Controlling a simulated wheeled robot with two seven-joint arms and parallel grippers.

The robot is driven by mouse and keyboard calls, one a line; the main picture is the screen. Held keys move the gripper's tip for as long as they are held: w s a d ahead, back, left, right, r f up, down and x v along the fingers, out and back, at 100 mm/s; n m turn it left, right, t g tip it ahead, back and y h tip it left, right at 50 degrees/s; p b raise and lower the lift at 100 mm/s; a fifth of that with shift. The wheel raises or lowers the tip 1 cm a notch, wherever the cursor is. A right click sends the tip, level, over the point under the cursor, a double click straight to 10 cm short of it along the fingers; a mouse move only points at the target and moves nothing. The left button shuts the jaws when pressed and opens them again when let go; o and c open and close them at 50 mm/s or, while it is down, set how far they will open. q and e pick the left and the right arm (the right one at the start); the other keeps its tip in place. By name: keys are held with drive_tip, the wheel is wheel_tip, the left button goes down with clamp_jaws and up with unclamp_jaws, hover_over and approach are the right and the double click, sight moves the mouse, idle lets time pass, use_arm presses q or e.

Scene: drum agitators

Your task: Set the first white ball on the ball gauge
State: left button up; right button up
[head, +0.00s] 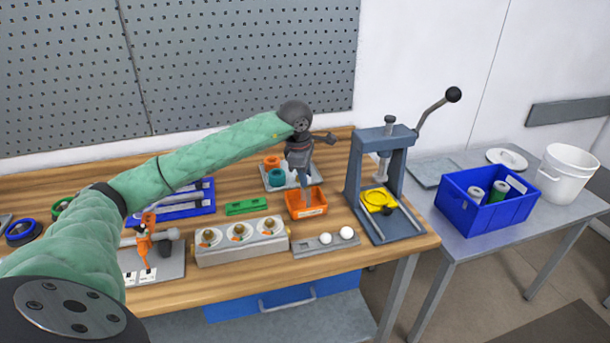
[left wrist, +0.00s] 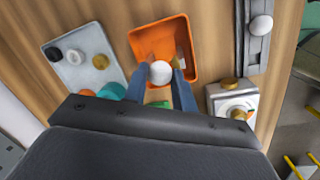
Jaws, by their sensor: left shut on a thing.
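My left gripper (head: 308,197) points down into the small orange bin (head: 292,213) on the wooden bench. In the left wrist view, the blue fingers of my left gripper (left wrist: 170,76) are closed around a white ball (left wrist: 159,69). The ball shows over the open orange bin (left wrist: 178,28); in the head view the ball is hidden. A grey bar (head: 308,246), which looks like the ball gauge, lies in front of the bin and carries two white balls (head: 347,233). Part of the bar (left wrist: 254,48) also shows in the left wrist view. My right gripper is not in view.
A grey press (head: 382,160) with a yellow piece stands right of the bin. A grey block with three dials (head: 238,252) stands left of the bar. A plate with teal and orange parts (head: 273,173) lies behind the bin. A blue crate (head: 487,212) stands on the side table.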

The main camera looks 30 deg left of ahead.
use_arm(q)
drive_tip(key=shift+f+b, duration=0.25)
drive_tip(key=shift+b, duration=0.15)
drive_tip(key=shift+c, duration=0.2)
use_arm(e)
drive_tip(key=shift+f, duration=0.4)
use_arm(q)
drive_tip(key=o, duration=1.1)
drive_tip(key=shift+c, duration=0.2)
drive_tip(key=shift+s+f, duration=0.1)
drive_tip(key=shift+r, duration=0.2)
wheel_tip(320, 180, up, 8)
drive_tip(key=s+b, duration=0.1)
drive_tip(key=b, duration=0.1)
drive_tip(key=shift+a+f, duration=0.15)
drive_tip(key=shift+a, duration=0.05)
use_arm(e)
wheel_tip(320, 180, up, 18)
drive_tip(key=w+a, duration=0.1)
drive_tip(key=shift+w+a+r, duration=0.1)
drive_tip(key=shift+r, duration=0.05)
